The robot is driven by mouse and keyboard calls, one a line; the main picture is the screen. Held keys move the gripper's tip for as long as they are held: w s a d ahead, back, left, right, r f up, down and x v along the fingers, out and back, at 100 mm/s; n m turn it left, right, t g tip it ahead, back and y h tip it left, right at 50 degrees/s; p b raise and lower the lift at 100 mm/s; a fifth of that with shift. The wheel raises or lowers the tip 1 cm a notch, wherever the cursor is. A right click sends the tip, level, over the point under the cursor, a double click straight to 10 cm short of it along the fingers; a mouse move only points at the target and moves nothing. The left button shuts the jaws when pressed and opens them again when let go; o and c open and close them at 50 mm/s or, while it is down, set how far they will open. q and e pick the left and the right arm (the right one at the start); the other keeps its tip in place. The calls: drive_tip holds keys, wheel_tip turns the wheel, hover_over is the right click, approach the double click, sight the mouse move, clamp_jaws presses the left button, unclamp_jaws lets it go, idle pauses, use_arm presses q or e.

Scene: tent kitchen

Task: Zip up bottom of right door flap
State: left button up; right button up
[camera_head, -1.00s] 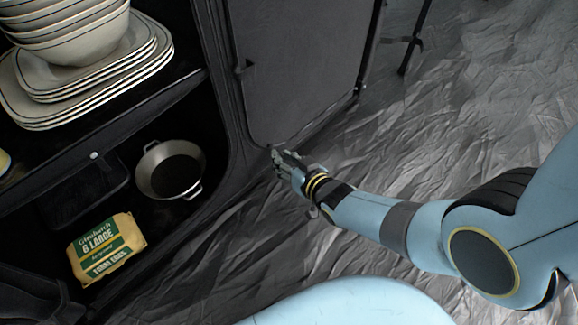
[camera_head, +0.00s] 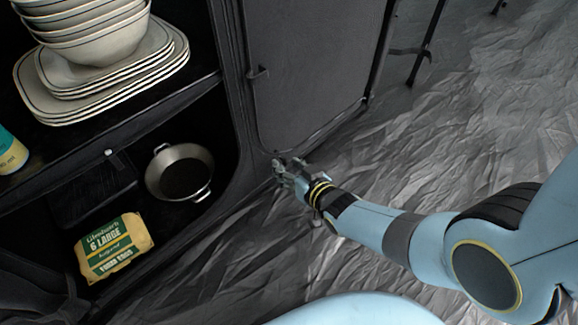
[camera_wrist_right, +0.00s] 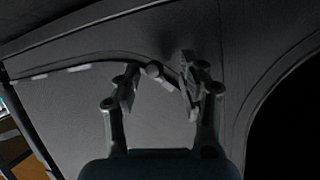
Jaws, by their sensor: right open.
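The right door flap (camera_head: 305,75) is a dark grey fabric panel hanging at the right of the cabinet, with a curved seam at its lower left corner. A small dark tab (camera_head: 258,72) sits on its left edge. My right gripper (camera_head: 281,168) is at the flap's bottom left corner, close to the seam. In the right wrist view my right gripper (camera_wrist_right: 160,88) is open, its fingers on either side of the seam line of the flap (camera_wrist_right: 90,115). My left gripper is out of view.
The open cabinet at left holds stacked bowls (camera_head: 95,35), plates (camera_head: 60,98), a metal pan (camera_head: 160,163) and an egg carton (camera_head: 115,246). Crumpled silvery ground sheet (camera_head: 480,110) is clear at right. A dark stand leg (camera_head: 425,45) stands behind.

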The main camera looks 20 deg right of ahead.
drive_tip(key=shift+s, duration=0.1)
drive_tip(key=v, duration=0.7)
drive_tip(key=shift+s, duration=0.15)
idle(0.4)
